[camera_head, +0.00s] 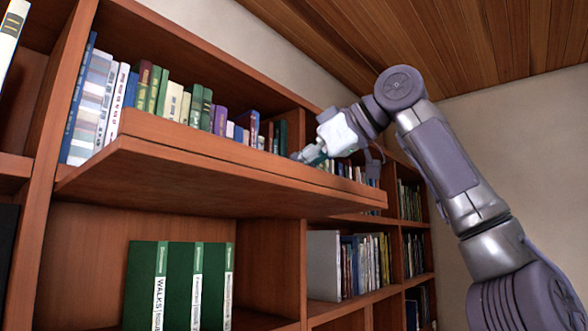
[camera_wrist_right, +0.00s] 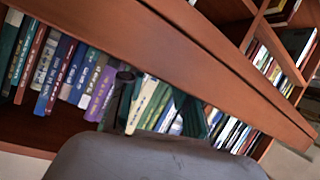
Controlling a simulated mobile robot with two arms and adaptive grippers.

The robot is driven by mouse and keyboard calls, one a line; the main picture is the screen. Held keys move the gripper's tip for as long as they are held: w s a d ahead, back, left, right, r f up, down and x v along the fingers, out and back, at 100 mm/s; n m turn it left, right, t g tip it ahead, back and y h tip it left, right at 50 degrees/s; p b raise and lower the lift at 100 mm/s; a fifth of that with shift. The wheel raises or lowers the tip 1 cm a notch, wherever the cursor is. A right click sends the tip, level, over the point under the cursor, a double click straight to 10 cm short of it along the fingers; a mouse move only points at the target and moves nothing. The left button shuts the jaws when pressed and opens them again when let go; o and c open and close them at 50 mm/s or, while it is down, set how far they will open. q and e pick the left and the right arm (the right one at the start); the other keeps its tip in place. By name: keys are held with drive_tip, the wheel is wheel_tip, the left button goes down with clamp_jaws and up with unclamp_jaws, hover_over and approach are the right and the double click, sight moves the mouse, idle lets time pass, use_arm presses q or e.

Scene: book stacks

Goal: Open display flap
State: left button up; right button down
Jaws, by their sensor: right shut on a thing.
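The display flap (camera_head: 230,150) is a long reddish-brown wooden panel on the bookcase. It juts out from the shelf front, with its underside showing, below a row of books. In the right wrist view the wooden board (camera_wrist_right: 200,50) runs diagonally across the picture. My right gripper (camera_head: 309,154) reaches in from the right to the flap's top edge, towards its right part. It is shut on the flap; the exact contact is partly hidden. In the right wrist view its dark finger stands in front of the books. My left gripper is not in view.
Several upright books (camera_head: 190,105) stand behind the flap, close to my right gripper. Green binders (camera_head: 180,285) stand in the compartment below. More shelves with books (camera_head: 365,262) lie to the right. The space in front of the bookcase looks clear apart from my right arm.

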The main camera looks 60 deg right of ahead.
drive_tip(key=shift+d, duration=0.1)
drive_tip(key=c, duration=1)
unclamp_jaws()
drive_tip(key=shift+c, duration=0.2)
drive_tip(key=shift+o, duration=1.1)
drive_tip(key=shift+w+f, duration=0.1)
drive_tip(key=shift+d, duration=0.2)
drive_tip(key=shift+s+a+r, duration=0.15)
drive_tip(key=shift+s+r, duration=0.15)
drive_tip(key=shift+s, duration=0.15)
drive_tip(key=d+v, duration=0.1)
drive_tip(key=v, duration=0.9)
drive_tip(key=shift+s+a, duration=0.35)
drive_tip(key=shift+a, duration=0.1)
drive_tip(key=shift+s+r, duration=0.1)
drive_tip(key=shift+r, duration=0.05)
